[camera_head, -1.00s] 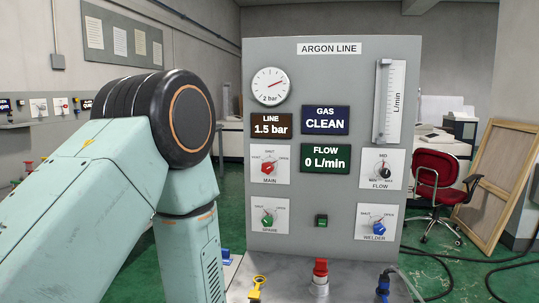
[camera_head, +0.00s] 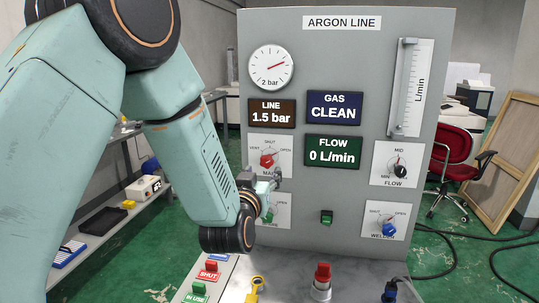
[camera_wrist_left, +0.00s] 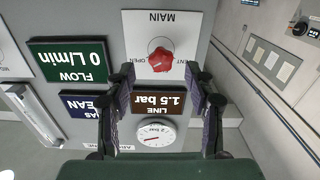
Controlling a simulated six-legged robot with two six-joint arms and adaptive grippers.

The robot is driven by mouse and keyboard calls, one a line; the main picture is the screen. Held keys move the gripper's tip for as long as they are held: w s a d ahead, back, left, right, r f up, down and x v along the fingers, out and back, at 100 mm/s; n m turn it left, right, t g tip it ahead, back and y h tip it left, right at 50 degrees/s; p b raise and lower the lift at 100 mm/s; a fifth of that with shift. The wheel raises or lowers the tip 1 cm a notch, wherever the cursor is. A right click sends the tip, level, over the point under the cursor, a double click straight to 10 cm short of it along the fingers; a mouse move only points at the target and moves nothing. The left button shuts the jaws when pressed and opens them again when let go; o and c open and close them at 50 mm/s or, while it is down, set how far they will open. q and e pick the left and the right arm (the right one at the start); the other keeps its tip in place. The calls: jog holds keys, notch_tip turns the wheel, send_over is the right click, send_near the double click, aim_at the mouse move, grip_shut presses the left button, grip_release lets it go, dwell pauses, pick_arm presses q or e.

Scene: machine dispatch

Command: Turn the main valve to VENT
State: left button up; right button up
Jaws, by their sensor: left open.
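The main valve is a red knob (camera_head: 267,160) on a white plate marked VENT, SHUT and OPEN, at the left of the grey argon panel. I cannot tell surely which mark it points at. In the left wrist view, upside down, the red knob (camera_wrist_left: 161,60) shows just beyond and between the fingertips. My left gripper (camera_head: 274,180) is in front of the plate's lower part, partly covering the MAIN label. In the wrist view its fingers (camera_wrist_left: 162,74) are spread, empty and apart from the knob. My right gripper is not in view.
The spare valve (camera_head: 267,212) sits below, partly hidden by my gripper. The flow knob (camera_head: 400,171) and blue welder knob (camera_head: 389,229) are at the right. A red-capped fitting (camera_head: 322,275) and a yellow tag (camera_head: 255,284) stand on the ledge below.

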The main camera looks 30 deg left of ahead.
aim_at(266, 162)
pick_arm(q)
jog(key=shift+w+d+r, duration=0.3)
jog(key=shift+r, duration=0.15)
jog(key=shift+w+a+p, duration=0.3)
jog(key=shift+w+a, duration=0.9)
jog(key=shift+w, duration=0.05)
jog(key=w, duration=0.3)
jog(key=shift+w+d+f, duration=0.15)
jog(key=shift+w+f, duration=0.1)
jog(key=shift+w+d+r, duration=0.1)
jog(key=shift+w, duration=0.05)
jog(key=shift+a+r, duration=0.1)
jog(key=shift+a, duration=0.5)
jog(key=shift+w+d, duration=0.15)
jog(key=shift+d, duration=0.3)
jog(key=c, duration=0.4)
jog(key=shift+c, duration=0.8)
jog(key=shift+a, duration=0.3)
jog(key=c, duration=0.3)
jog(key=shift+d, duration=0.1)
grip_shut()
